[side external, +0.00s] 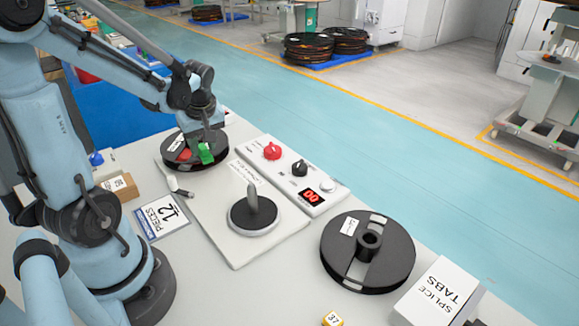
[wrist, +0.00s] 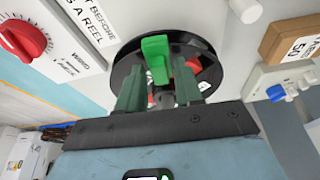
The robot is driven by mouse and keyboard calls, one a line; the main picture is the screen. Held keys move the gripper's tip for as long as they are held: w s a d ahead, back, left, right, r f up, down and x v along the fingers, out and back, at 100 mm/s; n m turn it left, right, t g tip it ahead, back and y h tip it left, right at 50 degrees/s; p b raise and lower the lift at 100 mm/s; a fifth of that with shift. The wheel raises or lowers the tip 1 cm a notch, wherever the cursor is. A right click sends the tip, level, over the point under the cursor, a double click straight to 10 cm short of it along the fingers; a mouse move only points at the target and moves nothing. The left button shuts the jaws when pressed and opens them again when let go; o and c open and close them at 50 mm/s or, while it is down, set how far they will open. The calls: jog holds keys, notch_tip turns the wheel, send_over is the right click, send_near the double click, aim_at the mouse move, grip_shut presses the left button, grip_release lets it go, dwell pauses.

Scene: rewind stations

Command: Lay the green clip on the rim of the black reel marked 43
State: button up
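In the wrist view the clip (wrist: 157,60) covers part of the rim of a black reel (wrist: 205,50). In the side view this reel (side external: 216,148) lies flat at the far end of the table, below my gripper. I cannot tell whether the clip touches the rim. A red piece (side external: 184,155) shows on this reel. Its white label (side external: 177,141) is too small to read. A second black reel (side external: 338,262) lies at the front right with an unreadable label.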

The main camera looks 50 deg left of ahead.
jog(key=o, duration=0.4)
jog(key=shift+c, duration=0.2)
jog(key=v, duration=1.2)
jog(key=w+d+f+m+t+h, duration=0.1)
jog(key=d+f+m+t, duration=0.1)
jog(key=d+m, duration=0.6)
jog(key=w+d+f+m+t+h, duration=0.1)
jog(key=d+m+t, duration=0.3)
jog(key=d+m, duration=0.5)
jog(key=shift+w+d+f+t+h, duration=0.35)
jog(key=shift+d+f+t+h, duration=0.05)
jog(key=shift+f+h, duration=0.4)
